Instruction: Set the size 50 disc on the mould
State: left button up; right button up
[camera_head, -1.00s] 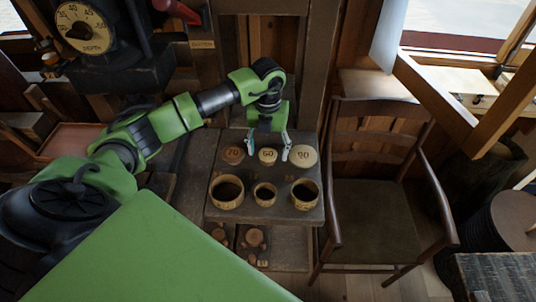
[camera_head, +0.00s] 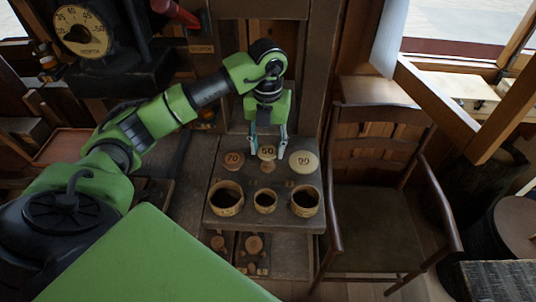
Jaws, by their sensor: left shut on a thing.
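My left gripper (camera_head: 268,146) points down over the small wooden stand and is shut on the middle pale disc (camera_head: 267,153), with a finger at each side. Its number looks like 60 or 50; it is too small to be sure. The disc is a little above the stand top, with a brown round piece (camera_head: 268,167) showing under it. A brown disc marked 70 (camera_head: 233,160) lies to its left and a pale disc marked 90 (camera_head: 304,161) to its right. Three round wooden cups, like moulds, stand in front: left (camera_head: 226,199), middle (camera_head: 265,202), right (camera_head: 305,202). My right gripper is out of view.
A wooden armchair (camera_head: 378,210) stands close to the right of the stand (camera_head: 263,219). Brown turned pieces (camera_head: 253,244) sit on a lower shelf. A machine with a depth dial (camera_head: 83,31) is at the upper left.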

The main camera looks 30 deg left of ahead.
pick_arm(q)
jog(key=s+d+r+b, duration=0.2)
jog(key=s+d+r, duration=0.4)
jog(key=s, duration=0.4)
jog(key=shift+r, duration=0.6)
